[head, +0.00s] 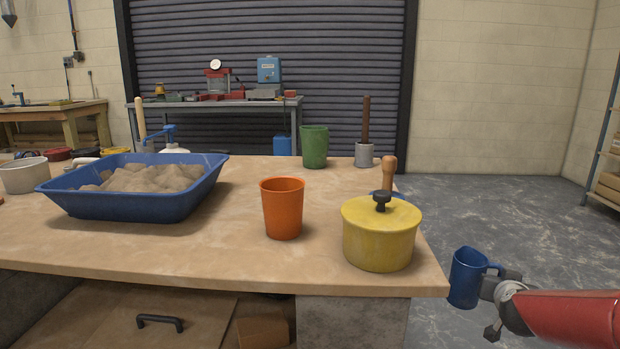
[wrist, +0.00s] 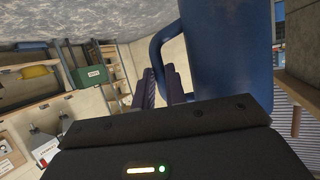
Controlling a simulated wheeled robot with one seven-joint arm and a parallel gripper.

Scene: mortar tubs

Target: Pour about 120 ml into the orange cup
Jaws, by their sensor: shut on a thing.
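The orange cup (head: 282,210) stands upright on the table near its front edge, left of the yellow pot. My gripper (head: 497,286) is at the lower right, beyond the table's right end. It is shut on the handle of a blue jug (head: 466,278), which is held roughly upright, apart from the table. In the wrist view the jug (wrist: 228,50) fills the upper right, with its handle between my fingers (wrist: 165,84). What is inside the jug and the cup is hidden.
A lidded yellow pot (head: 378,238) stands at the table's right front, between jug and cup. A blue tray (head: 125,200) of sand is at left. A green cup (head: 315,147) and a grey pot (head: 364,155) stand behind. Bare tabletop (head: 215,230) surrounds the orange cup's left side.

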